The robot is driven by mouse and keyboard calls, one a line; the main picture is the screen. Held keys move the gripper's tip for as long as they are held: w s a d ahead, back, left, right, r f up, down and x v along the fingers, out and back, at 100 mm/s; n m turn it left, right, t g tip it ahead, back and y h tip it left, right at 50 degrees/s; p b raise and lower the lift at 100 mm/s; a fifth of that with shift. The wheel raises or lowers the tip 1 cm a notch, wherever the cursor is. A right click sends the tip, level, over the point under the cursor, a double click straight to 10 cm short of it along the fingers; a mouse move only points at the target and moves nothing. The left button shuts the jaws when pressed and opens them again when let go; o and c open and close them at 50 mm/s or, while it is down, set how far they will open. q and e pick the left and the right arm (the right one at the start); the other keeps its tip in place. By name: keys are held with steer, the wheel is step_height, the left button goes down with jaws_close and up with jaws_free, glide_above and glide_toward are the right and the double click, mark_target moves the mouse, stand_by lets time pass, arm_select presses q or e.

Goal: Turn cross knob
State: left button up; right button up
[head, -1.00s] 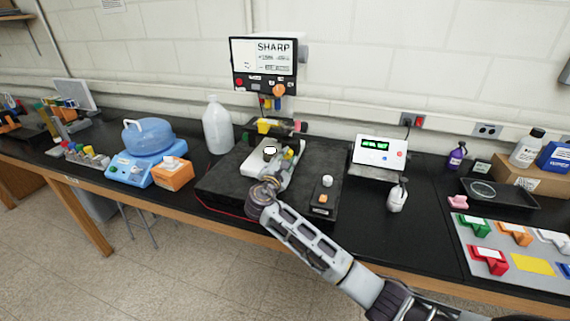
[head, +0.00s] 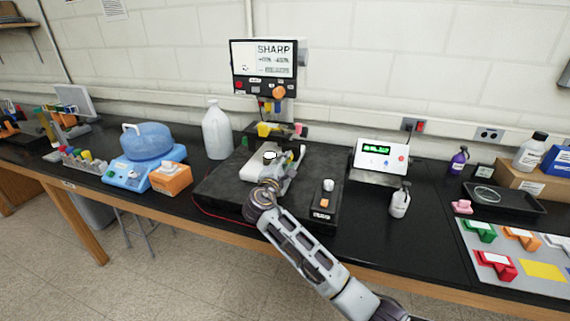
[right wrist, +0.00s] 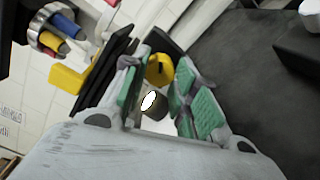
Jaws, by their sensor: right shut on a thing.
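My right gripper (head: 290,165) reaches over the black platform to the small white-based device in front of the screen unit. In the right wrist view, the green-padded fingers of the gripper (right wrist: 167,72) are shut on a yellow knob (right wrist: 160,68), which sits between the fingertips. The pads hide its sides, so I cannot make out its cross shape. A dark round post with a white top (right wrist: 152,104) stands behind the fingers. It also shows in the head view (head: 270,155), just left of the gripper. My left gripper is not in view.
A screen unit (head: 263,60) with an orange knob (head: 279,91) stands behind the black platform (head: 222,185). A small control box (head: 323,203) is right of my arm. A white jug (head: 217,130) and orange box (head: 171,179) are left; a spray bottle (head: 399,203) is right.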

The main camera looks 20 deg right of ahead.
steer(key=o, duration=1)
steer(key=shift+c, duration=0.2)
steer(key=shift+o, duration=0.3)
steer(key=shift+s, duration=0.1)
steer(key=v, duration=1.1)
steer(key=shift+s+a, duration=0.25)
steer(key=shift+a, duration=0.05)
